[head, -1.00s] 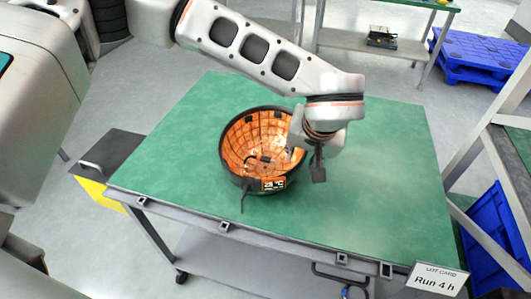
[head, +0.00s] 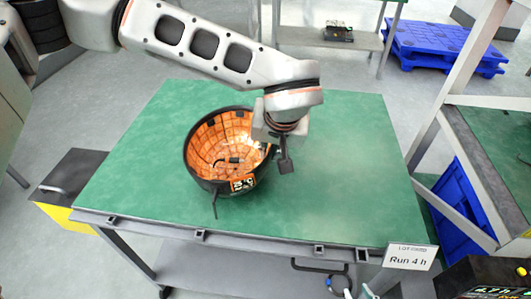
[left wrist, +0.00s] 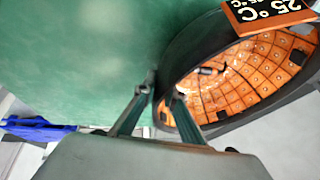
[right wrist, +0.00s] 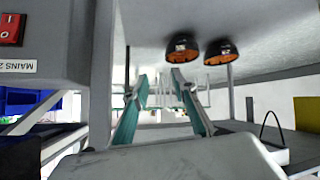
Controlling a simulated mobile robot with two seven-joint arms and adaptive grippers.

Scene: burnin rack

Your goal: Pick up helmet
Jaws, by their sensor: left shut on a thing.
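The helmet (head: 213,183) is a black bowl with an orange tiled inside, open side up on the green table in the head view. An orange and black tag reading °C hangs at its front, and a dark strap hangs down. My left gripper (head: 268,146) is at its right rim. In the left wrist view the fingers (left wrist: 160,94) close on the rim of the helmet (left wrist: 190,62). I cannot tell whether the helmet touches the table. My right gripper (right wrist: 158,80) is open and empty in the right wrist view, away from the helmet.
The green table (head: 330,190) is clear around the helmet. A lot card (head: 410,257) reads Run 4 h at its front right. A dark box (head: 72,175) stands left, a metal frame (head: 440,130) right. Two dark domes (right wrist: 182,47) show in the right wrist view.

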